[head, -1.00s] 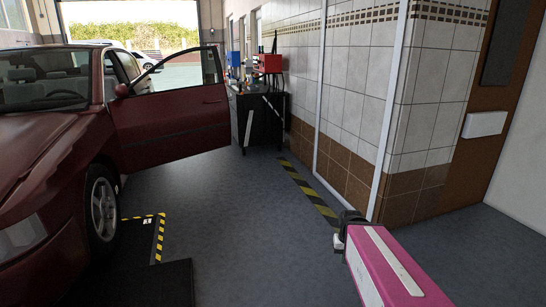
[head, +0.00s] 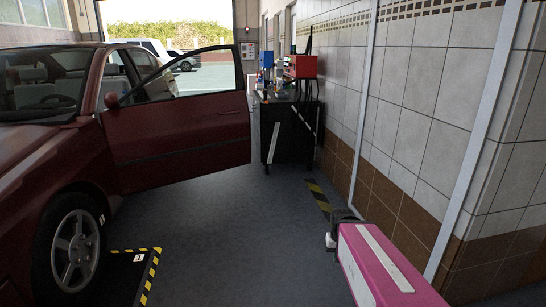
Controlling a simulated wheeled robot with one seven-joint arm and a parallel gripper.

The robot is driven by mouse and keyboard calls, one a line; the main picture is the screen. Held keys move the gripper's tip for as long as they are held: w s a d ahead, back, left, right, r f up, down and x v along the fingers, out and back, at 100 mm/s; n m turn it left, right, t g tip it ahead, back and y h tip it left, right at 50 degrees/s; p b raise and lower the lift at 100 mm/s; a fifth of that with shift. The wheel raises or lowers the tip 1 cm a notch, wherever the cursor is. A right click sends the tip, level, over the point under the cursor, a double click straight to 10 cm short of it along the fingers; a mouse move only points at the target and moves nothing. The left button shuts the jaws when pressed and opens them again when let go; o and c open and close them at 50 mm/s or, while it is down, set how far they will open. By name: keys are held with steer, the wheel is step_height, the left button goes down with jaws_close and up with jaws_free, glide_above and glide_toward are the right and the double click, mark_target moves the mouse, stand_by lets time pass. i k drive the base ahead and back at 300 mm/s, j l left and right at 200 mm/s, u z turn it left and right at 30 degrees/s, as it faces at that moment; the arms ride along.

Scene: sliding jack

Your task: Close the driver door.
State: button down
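The driver door (head: 178,130) of the dark red car (head: 45,165) stands wide open, swung out toward the right, with its window frame and side mirror showing. My gripper (head: 333,237) is at the end of the pink arm at the lower right, well in front of the door and apart from it. The gripper is small and dark in the picture, and its fingers cannot be made out.
A black tool cart (head: 288,130) with a red box (head: 300,66) stands just right of the door's outer edge. A tiled wall (head: 425,110) runs close along the right. A black-and-yellow edged lift plate (head: 130,275) lies by the front wheel. Grey floor (head: 235,225) between is clear.

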mark_target(152, 144)
steer(key=i+u, duration=0.25)
steer(key=i, duration=0.65)
steer(key=i+l+u, duration=0.1)
steer(key=i+u, duration=0.15)
steer(key=i, duration=0.65)
steer(key=i+j+u, duration=0.1)
steer(key=i+u, duration=0.8)
steer(key=i+l+u, duration=0.25)
steer(key=u, duration=0.15)
steer(key=i, duration=0.1)
